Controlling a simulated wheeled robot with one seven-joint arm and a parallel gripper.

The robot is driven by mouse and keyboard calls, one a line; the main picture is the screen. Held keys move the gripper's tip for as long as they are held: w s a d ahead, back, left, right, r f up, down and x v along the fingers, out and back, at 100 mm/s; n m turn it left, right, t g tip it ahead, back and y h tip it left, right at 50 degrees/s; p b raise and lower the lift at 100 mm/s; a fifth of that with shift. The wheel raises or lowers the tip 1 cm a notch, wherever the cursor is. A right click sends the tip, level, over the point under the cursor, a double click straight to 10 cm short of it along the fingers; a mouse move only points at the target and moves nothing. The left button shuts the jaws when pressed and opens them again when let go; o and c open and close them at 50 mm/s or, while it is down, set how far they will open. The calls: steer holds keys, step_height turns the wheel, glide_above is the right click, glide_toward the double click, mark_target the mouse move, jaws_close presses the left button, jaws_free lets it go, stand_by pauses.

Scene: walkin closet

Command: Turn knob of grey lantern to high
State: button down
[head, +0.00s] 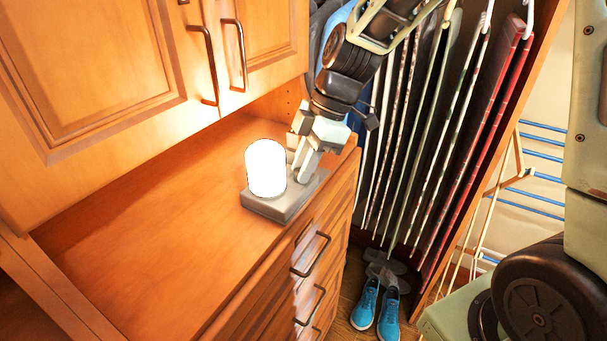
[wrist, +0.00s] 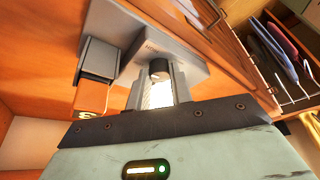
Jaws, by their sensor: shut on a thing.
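The grey lantern has a flat grey base (head: 281,205) and a glowing white cylinder (head: 265,168). It stands on the wooden dresser top near the front right corner. My gripper (head: 302,172) reaches down at the right side of the white cylinder, over the base. In the head view the fingers hide the knob. Its setting cannot be read.
The wooden dresser top (head: 150,240) is clear to the left. Cabinet doors (head: 110,70) hang above it. Dresser drawer handles (head: 310,257) stick out at the front. Blue shoes (head: 365,305) stand on the floor.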

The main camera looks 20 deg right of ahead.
steer(key=m+b, duration=0.1)
steer(key=m+t+b, duration=0.1)
steer(key=m, duration=0.1)
steer(key=shift+s+f+m, duration=0.1)
steer(key=shift+s+m, duration=0.05)
steer(key=shift+m, duration=0.15)
steer(key=shift+s+a+m+t+h+b, duration=0.1)
steer(key=shift+m+t+h+b, duration=0.45)
steer(key=shift+m, duration=1.15)
steer(key=shift+t, duration=0.25)
steer(key=c, duration=1.2)
jaws_free()
steer(key=shift+c, duration=0.2)
steer(key=shift+r, duration=0.2)
steer(key=b+v, duration=0.1)
steer(key=v, duration=1.6)
steer(key=shift+r, duration=0.1)
